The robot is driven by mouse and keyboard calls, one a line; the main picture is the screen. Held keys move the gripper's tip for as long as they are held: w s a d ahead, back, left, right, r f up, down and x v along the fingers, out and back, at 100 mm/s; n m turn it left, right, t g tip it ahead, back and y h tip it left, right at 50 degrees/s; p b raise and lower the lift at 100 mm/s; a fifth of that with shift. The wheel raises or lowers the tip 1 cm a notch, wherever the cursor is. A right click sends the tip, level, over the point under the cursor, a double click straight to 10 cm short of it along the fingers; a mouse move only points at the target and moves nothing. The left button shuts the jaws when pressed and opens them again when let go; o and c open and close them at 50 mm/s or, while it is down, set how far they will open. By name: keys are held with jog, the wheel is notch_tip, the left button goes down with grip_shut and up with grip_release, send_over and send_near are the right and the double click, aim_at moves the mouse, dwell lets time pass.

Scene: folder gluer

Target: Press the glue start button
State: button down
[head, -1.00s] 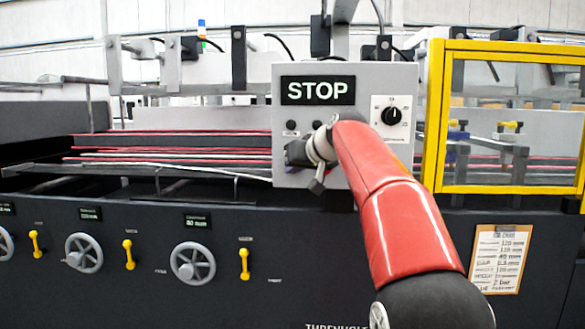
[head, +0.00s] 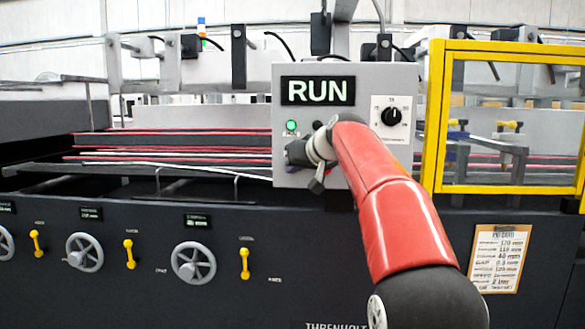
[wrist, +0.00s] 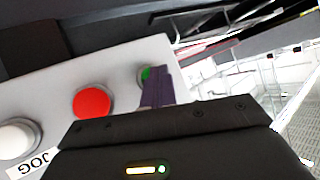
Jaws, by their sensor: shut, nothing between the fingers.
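The grey control panel (head: 350,80) stands in the middle of the head view, and its display (head: 318,91) reads RUN. A green lamp (head: 291,126) is lit below the display. In the wrist view the green button (wrist: 147,74) is partly covered by the shut fingers of my gripper (wrist: 157,80). The fingertips are at the button and appear to touch it. A red button (wrist: 93,102) and a white button (wrist: 17,137) by a JOG label sit beside it. In the head view my arm hides the panel's lower part and the buttons.
A dial (head: 391,116) is on the panel's right side. A yellow-framed guard (head: 436,120) stands close to the right of my arm. Handwheels (head: 194,263) and yellow levers (head: 245,263) line the machine's dark front. A clipboard (head: 499,258) hangs at the lower right.

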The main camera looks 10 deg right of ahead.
dwell(0.3)
jog(key=shift+s+a+b, duration=0.25)
jog(key=shift+s+b, duration=0.4)
jog(key=shift+s, duration=0.2)
jog(key=shift+s+a+b, duration=0.25)
jog(key=shift+s+b, duration=0.25)
jog(key=shift+s, duration=0.3)
jog(key=shift+s+a+b, duration=0.3)
jog(key=shift+s+b, duration=0.2)
jog(key=shift+s, duration=0.3)
jog(key=shift+s+a+b, duration=0.25)
jog(key=shift+s+b, duration=0.25)
jog(key=shift+s, duration=0.3)
jog(key=s+f+m+g+h, duration=0.1)
jog(key=s+f+g+h, duration=0.3)
jog(key=s+f, duration=2.8)
jog(key=s+g, duration=0.2)
jog(key=s, duration=0.1)
jog(key=shift+s+f, duration=0.3)
jog(key=shift+f, duration=0.05)
